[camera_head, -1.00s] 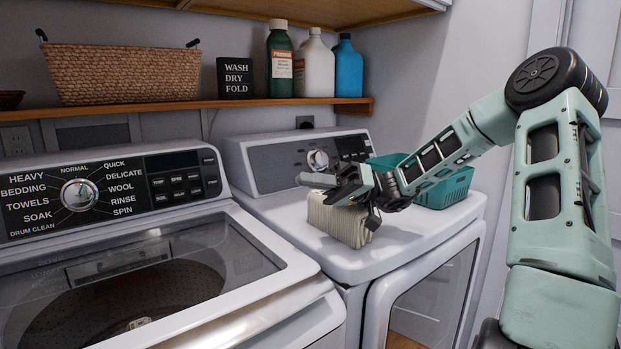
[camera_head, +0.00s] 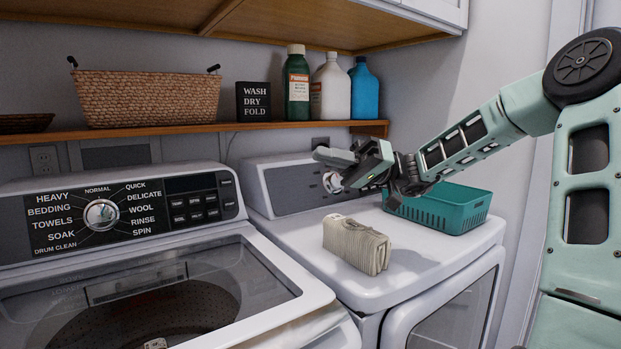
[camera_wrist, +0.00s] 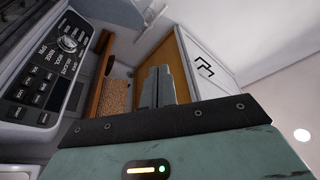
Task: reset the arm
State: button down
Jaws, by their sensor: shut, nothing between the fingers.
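My gripper (camera_head: 333,167) is raised above the dryer top, in front of the dryer's control panel, pointing left. Its fingers are together with nothing between them. They also show together in the wrist view (camera_wrist: 157,85), against the wooden shelf area. A folded beige cloth (camera_head: 356,246) lies on the white dryer top (camera_head: 300,238), below my gripper and apart from it. The dryer's knob is partly hidden behind my gripper.
A teal basket (camera_head: 440,208) stands on the dryer's back right, behind my forearm. The washer (camera_head: 330,300) is at left. A shelf (camera_head: 200,130) above holds a wicker basket (camera_head: 150,98), a sign (camera_head: 254,101), a green bottle (camera_head: 297,85), a white bottle (camera_head: 331,88) and a blue bottle (camera_head: 364,90).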

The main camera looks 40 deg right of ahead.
jog(key=s+a+f+g+h+p, duration=0.1)
jog(key=s+a+f+g+h, duration=0.1)
jog(key=a+f+g, duration=0.3)
jog(key=s+a+f+m+h+p, duration=0.1)
jog(key=s+a+f+h, duration=0.15)
jog(key=a, duration=0.45)
jog(key=s+a+f+g+h+p, duration=0.1)
jog(key=s+a+f+g+h, duration=0.15)
jog(key=a, duration=0.45)
jog(key=s+a+f+t+h+p, duration=0.1)
jog(key=s+a+f+h+p, duration=0.1)
jog(key=s+h, duration=0.4)
jog(key=s+a+f+n+t+h+p, duration=0.1)
jog(key=s+f+t+h+p, duration=0.1)
jog(key=s+h, duration=0.5)
jog(key=shift+s+a+f+p, duration=0.35)
jog(key=shift+s+f+p, duration=0.5)
jog(key=shift+s+f, duration=0.4)
jog(key=shift+w+f, duration=0.1)
